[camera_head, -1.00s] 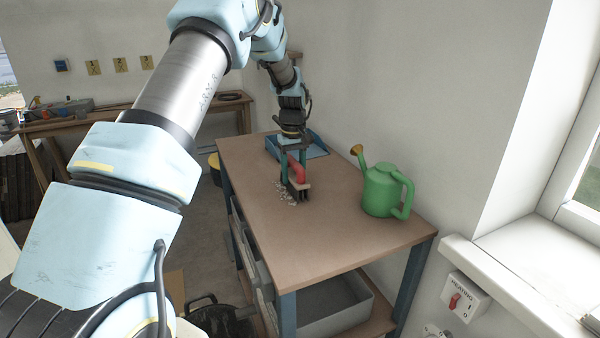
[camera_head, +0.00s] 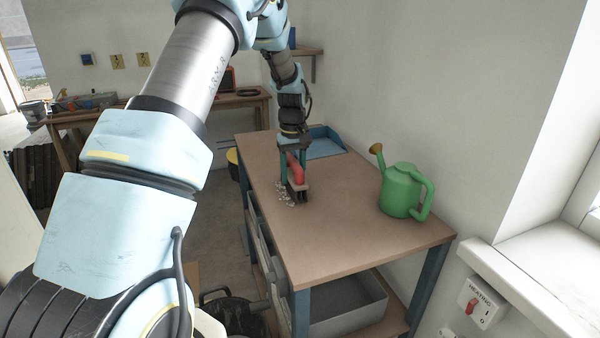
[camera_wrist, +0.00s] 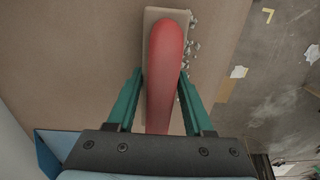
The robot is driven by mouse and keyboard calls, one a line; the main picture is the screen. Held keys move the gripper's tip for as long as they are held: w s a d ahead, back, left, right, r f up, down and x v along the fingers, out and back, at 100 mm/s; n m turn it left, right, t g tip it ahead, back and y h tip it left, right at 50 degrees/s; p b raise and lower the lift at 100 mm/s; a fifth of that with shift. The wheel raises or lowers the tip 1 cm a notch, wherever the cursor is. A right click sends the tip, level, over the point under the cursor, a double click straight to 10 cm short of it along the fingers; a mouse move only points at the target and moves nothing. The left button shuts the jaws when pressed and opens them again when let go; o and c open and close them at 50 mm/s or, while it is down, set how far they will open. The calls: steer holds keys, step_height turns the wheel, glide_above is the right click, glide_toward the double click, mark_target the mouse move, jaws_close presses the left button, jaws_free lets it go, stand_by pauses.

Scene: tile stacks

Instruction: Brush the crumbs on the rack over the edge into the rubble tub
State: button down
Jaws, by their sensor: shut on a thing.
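My gripper (camera_head: 293,172) is shut on the red handle of a brush (camera_head: 298,178). The brush stands upright, bristles down, on the brown tabletop of the rack (camera_head: 340,225). In the wrist view, the red handle (camera_wrist: 165,75) lies between the teal fingers above a tan brush block. Small grey crumbs (camera_head: 284,193) lie on the top just left of the brush, close to the left edge. In the wrist view, crumbs (camera_wrist: 190,48) show along the block's right side, with the edge beyond. A black tub (camera_head: 232,312) with a handle stands on the floor at the front left, partly hidden.
A green watering can (camera_head: 401,190) stands on the right of the top. A blue tray (camera_head: 325,145) sits at the back. A yellow-rimmed container (camera_head: 233,160) stands beyond the left edge. A grey bin (camera_head: 345,305) is on the lower shelf. The front top is clear.

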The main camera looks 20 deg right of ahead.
steer(key=shift+s+a, duration=0.15)
steer(key=shift+a, duration=1.5)
steer(key=shift+s+a, duration=0.15)
steer(key=shift+a, duration=1.5)
steer(key=shift+s+a, duration=0.15)
steer(key=shift+a, duration=1.5)
steer(key=r+p, duration=0.1)
steer(key=d+r+p, duration=0.1)
steer(key=r, duration=0.1)
steer(key=r+p, duration=0.2)
steer(key=shift+w+d, duration=0.1)
steer(key=shift+d, duration=0.2)
